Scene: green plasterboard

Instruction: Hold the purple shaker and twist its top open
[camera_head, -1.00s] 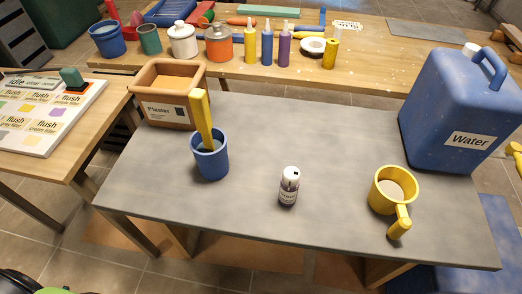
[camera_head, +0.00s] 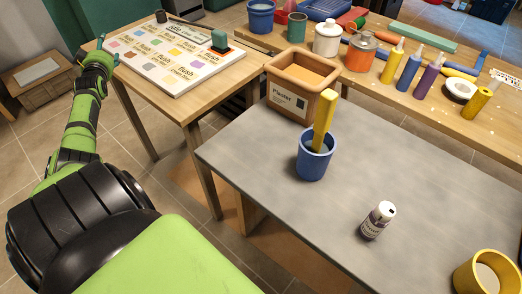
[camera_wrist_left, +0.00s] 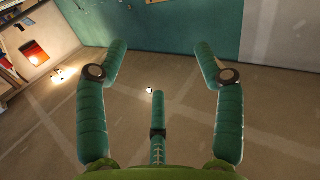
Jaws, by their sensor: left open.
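The shaker (camera_head: 378,220) stands upright on the grey table (camera_head: 260,150), with a white top and a dark purple body with a label. My left gripper (camera_head: 108,48) is at the upper left in the head view, near the edge of the side table with the colour chart, far from the shaker. The right gripper is not in view.
On the grey table stand a blue cup (camera_head: 314,158) with a yellow handle, a plaster box (camera_head: 290,100) and a yellow mug (camera_head: 486,272). A colour chart (camera_head: 160,55) lies on the left table. Bottles and pots line the back table. The grey table's front left is clear.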

